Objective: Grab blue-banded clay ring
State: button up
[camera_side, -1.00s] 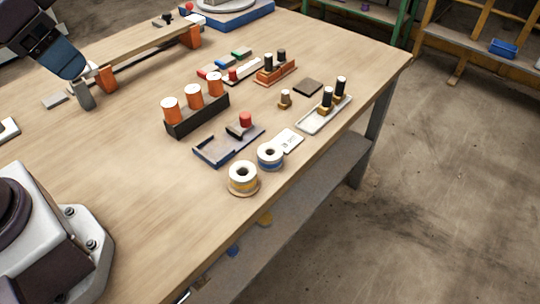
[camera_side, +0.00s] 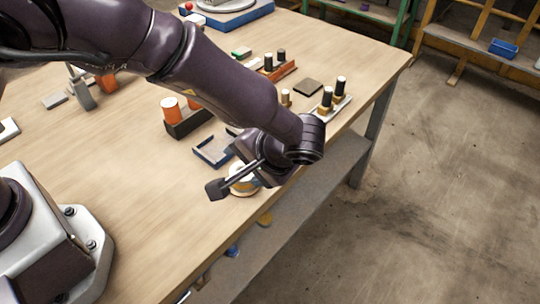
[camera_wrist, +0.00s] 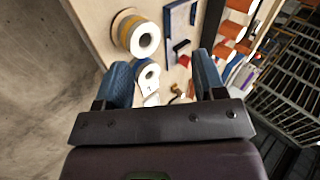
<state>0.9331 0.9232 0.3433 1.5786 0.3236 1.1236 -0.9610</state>
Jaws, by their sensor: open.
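The blue-banded clay ring (camera_wrist: 146,68) is a pale ring with a blue band. In the wrist view it lies on the table, between and beyond my blue fingers, nearer the left one. My gripper (camera_wrist: 162,70) is open with nothing held. In the side view my arm hides the ring, and my wrist (camera_side: 265,155) hangs over that spot near the table edge.
A yellow-banded ring (camera_wrist: 125,30) on a round wooden base stands beside the blue-banded one. A blue-grey tray (camera_side: 212,152) and a dark rack (camera_side: 186,125) with orange cylinders stand close by. The table's edge is near, with bare floor beyond.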

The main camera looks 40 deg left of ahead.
jog(key=w+d+f+n+t+y, duration=0.45)
jog(key=d+n+t, duration=0.2)
jog(key=n, duration=0.55)
jog(key=shift+g+h, duration=0.25)
jog(key=shift+g, duration=0.3)
jog(key=x, duration=0.8)
jog(key=w+x, duration=0.1)
jog(key=x, duration=0.3)
jog(key=shift+w+a+f, duration=0.1)
jog(key=shift+f, duration=0.1)
jog(key=c, duration=0.6)
jog(key=shift+r, duration=0.15)
